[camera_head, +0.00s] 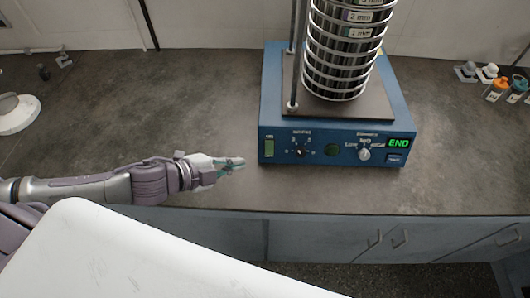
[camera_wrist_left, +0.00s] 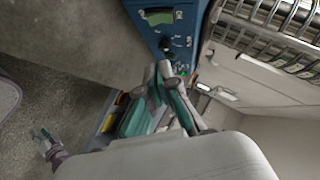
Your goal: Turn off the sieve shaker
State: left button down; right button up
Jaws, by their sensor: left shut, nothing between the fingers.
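The blue sieve shaker (camera_head: 285,115) stands on the counter, its front panel facing me. Its small display (camera_head: 398,143) reads END in green. A pale green rectangular switch (camera_head: 269,147) sits at the panel's left end and also shows in the left wrist view (camera_wrist_left: 160,17). A black knob (camera_head: 301,152) and a light knob (camera_head: 364,154) are on the panel. My left gripper (camera_head: 237,164) is shut and empty, just left of the shaker's front left corner, apart from the switch. My right gripper (camera_wrist_left: 43,136) appears small in the left wrist view; its jaw state is unclear.
A stack of metal sieves (camera_head: 341,60) stands on the shaker between upright rods. A white round object (camera_head: 15,112) lies far left. The counter (camera_head: 150,100) left of the shaker is mostly clear.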

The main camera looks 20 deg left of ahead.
aim_at(269, 148)
pick_arm(q)
jog(key=p+x, duration=0.1)
jog(key=x, duration=0.3)
jog(key=a+p+x, duration=0.1)
jog(key=x, duration=0.3)
jog(key=p+x, duration=0.1)
jog(key=x, duration=0.3)
jog(key=shift+w+a+f, duration=0.3)
jog(key=shift+w+f, duration=0.1)
jog(key=shift+f, duration=0.05)
jog(key=shift+w+a+f, duration=0.15)
jog(key=shift+w+f, duration=0.15)
jog(key=shift+f, duration=0.05)
